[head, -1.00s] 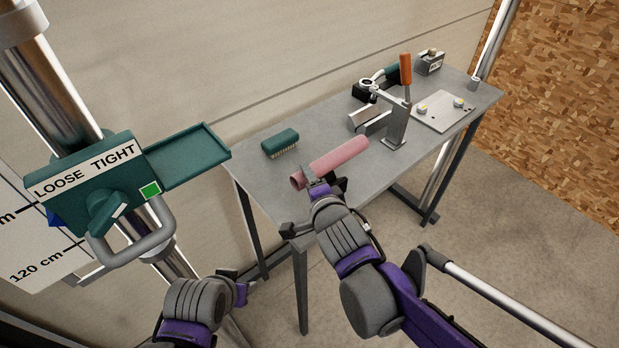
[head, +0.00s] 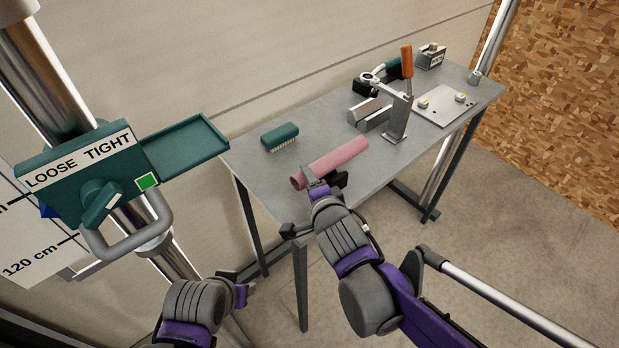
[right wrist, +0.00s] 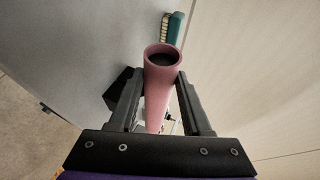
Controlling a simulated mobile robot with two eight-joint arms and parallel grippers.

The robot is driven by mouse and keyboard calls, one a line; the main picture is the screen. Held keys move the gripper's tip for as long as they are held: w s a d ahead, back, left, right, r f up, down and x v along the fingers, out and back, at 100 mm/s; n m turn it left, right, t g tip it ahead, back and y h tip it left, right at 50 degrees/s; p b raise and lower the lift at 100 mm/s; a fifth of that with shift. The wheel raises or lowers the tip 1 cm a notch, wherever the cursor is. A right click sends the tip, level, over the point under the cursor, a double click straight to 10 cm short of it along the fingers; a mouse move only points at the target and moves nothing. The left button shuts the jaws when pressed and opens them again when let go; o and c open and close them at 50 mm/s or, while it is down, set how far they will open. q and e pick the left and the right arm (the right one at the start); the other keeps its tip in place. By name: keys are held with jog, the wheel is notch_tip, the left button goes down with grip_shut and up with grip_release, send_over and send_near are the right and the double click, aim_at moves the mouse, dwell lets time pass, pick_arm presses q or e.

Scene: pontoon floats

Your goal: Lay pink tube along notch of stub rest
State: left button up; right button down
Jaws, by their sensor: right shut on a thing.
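The pink tube (head: 335,161) is a long hollow cylinder held near its near end by my right gripper (head: 317,185). In the right wrist view the tube (right wrist: 155,110) runs between the two dark fingers, with its open end up. In the head view it lies across the table's front part, apart from the rest; its height above the top is hard to judge. A grey block with a notch (head: 369,113), which looks like the stub rest, stands beyond the tube's far end. My left gripper (head: 242,284) is low at the left, its fingers unclear.
A green brush (head: 280,136) lies on the grey table (head: 250,165) behind the tube. A clamp with an orange handle (head: 406,62) stands right of the block. A plate with knobs (head: 443,107) lies farther right. A green tray (head: 186,147) juts from the column at left.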

jog(key=shift+f+b, duration=0.6)
jog(key=shift+f, duration=0.55)
jog(key=shift+c, duration=1.4)
grip_release()
jog(key=p+v, duration=0.2)
jog(key=v, duration=0.8)
jog(key=shift+s, duration=0.4)
jog(key=shift+d+r, duration=0.1)
jog(key=s+d+f+n+g+h, duration=0.2)
jog(key=d+f+n+h, duration=0.3)
jog(key=d, duration=0.6)
jog(key=s+d+f+n+g, duration=0.5)
jog(key=s+d+f+n, duration=0.2)
jog(key=s, duration=0.2)
jog(key=shift+s+d+f, duration=0.2)
jog(key=shift+d, duration=0.15)
